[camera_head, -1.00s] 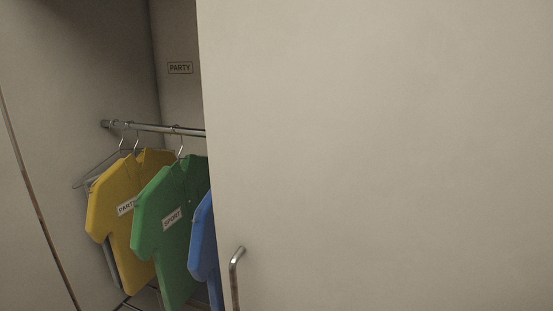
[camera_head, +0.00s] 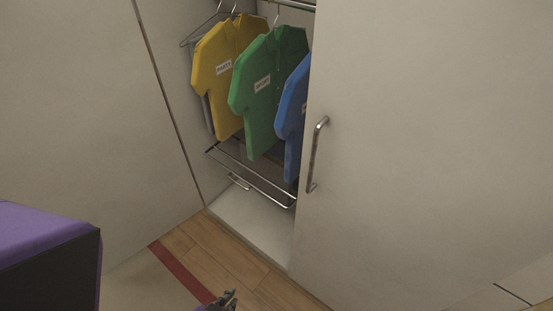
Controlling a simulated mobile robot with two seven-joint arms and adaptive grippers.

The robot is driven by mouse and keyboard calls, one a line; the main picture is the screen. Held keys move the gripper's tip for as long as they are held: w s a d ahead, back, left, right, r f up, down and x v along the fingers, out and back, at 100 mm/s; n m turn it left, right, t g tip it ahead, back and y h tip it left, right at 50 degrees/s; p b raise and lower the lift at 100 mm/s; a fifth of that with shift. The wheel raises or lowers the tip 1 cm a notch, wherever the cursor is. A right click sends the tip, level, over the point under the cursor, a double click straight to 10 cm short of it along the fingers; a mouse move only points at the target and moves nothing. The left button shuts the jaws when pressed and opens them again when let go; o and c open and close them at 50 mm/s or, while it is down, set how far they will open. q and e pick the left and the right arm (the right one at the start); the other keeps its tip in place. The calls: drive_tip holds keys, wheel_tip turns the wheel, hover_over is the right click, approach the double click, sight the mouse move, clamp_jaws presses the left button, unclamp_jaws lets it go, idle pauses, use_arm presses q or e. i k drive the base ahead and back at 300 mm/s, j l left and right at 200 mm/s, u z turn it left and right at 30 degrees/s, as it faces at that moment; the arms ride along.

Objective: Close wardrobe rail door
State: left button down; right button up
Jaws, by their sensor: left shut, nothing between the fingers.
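The wardrobe door (camera_head: 420,150) is a large pale panel on the right of the head view. It covers the right part of the wardrobe and leaves an opening at its left. A metal bar handle (camera_head: 314,155) stands upright near the door's left edge. Through the opening, yellow (camera_head: 218,75), green (camera_head: 265,95) and blue (camera_head: 292,115) shirt shapes hang from the rail (camera_head: 293,4). My left gripper (camera_head: 230,299) shows at the bottom edge, below and left of the handle and apart from the door. It is shut and empty. My right gripper is out of view.
A metal rack (camera_head: 250,178) sits low inside the wardrobe above its pale floor (camera_head: 252,222). A pale side panel (camera_head: 165,100) bounds the opening at left. Wooden flooring (camera_head: 215,255) with a red strip (camera_head: 182,270) lies in front. A purple and black block (camera_head: 45,255) fills the lower left.

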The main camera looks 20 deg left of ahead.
sight(88, 133)
drive_tip(key=k+j, duration=0.1)
drive_tip(key=j, duration=0.3)
drive_tip(key=k+j+z, duration=0.1)
drive_tip(key=j, duration=0.3)
drive_tip(key=k+j, duration=0.15)
drive_tip(key=j, duration=0.25)
drive_tip(key=k+j+z, duration=0.1)
drive_tip(key=j, duration=0.3)
drive_tip(key=k+j+z, duration=0.15)
drive_tip(key=j, duration=0.35)
drive_tip(key=k+j+z, duration=0.15)
drive_tip(key=j, duration=0.35)
drive_tip(key=k+j+z, duration=0.15)
drive_tip(key=k+j, duration=0.2)
drive_tip(key=k+j+z, duration=0.15)
drive_tip(key=j, duration=0.35)
drive_tip(key=k+j+z, duration=0.1)
drive_tip(key=j, duration=0.25)
drive_tip(key=k+j+z, duration=0.25)
drive_tip(key=k+j, duration=0.15)
drive_tip(key=j, duration=0.2)
drive_tip(key=k+j+z, duration=0.1)
drive_tip(key=j+z, duration=0.2)
drive_tip(key=j, duration=0.75)
drive_tip(key=i+j+z, duration=0.2)
drive_tip(key=j, duration=0.85)
drive_tip(key=k, duration=0.15)
